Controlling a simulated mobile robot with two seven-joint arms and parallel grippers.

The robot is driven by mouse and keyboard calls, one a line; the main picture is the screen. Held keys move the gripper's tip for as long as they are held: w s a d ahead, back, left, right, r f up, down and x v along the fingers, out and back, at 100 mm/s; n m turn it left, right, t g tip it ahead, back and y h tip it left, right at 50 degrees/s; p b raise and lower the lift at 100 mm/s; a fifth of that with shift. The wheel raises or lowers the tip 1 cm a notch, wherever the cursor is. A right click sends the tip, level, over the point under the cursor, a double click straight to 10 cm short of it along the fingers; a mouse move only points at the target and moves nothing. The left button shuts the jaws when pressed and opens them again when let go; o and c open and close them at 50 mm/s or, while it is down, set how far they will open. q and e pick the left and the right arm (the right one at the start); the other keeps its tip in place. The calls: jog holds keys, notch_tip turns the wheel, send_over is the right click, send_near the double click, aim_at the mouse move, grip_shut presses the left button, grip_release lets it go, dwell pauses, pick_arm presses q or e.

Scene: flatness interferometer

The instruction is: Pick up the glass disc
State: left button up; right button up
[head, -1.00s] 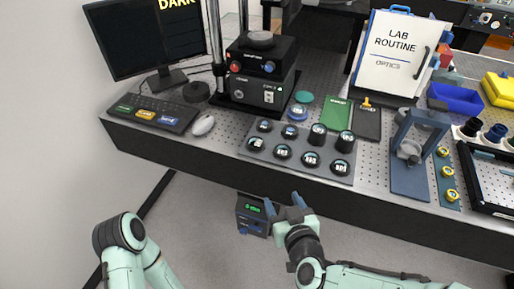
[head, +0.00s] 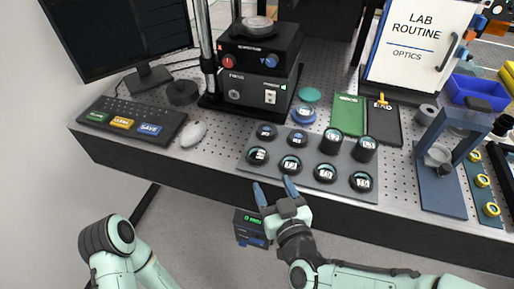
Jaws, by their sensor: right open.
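Several dark round pieces with white labels sit on a grey tray (head: 311,169) at the table's front edge. Some are low and disc-like, such as the one at the front left (head: 257,155); two at the back right stand taller. A blue-rimmed disc (head: 303,113) and a flat teal disc (head: 309,94) lie behind the tray. I cannot tell which piece is the glass disc. My right gripper (head: 275,190) is open and empty, its blue fingers pointing up just in front of the table edge, below the tray in the picture. My left gripper is out of view.
A black instrument (head: 258,75) with a round top stands behind the tray. A keyboard (head: 132,120), a mouse (head: 193,134) and a monitor (head: 115,35) are left.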

aim_at(259, 158)
jog(key=p+x, duration=0.1)
jog(key=x, duration=0.3)
jog(key=shift+w+f+p, duration=0.1)
jog(key=shift+w+p, duration=0.15)
jog(key=shift+p, duration=0.15)
jog(key=shift+x, duration=3.05)
jog(key=shift+a, duration=0.1)
jog(key=shift+c, duration=0.3)
jog(key=c, duration=0.8)
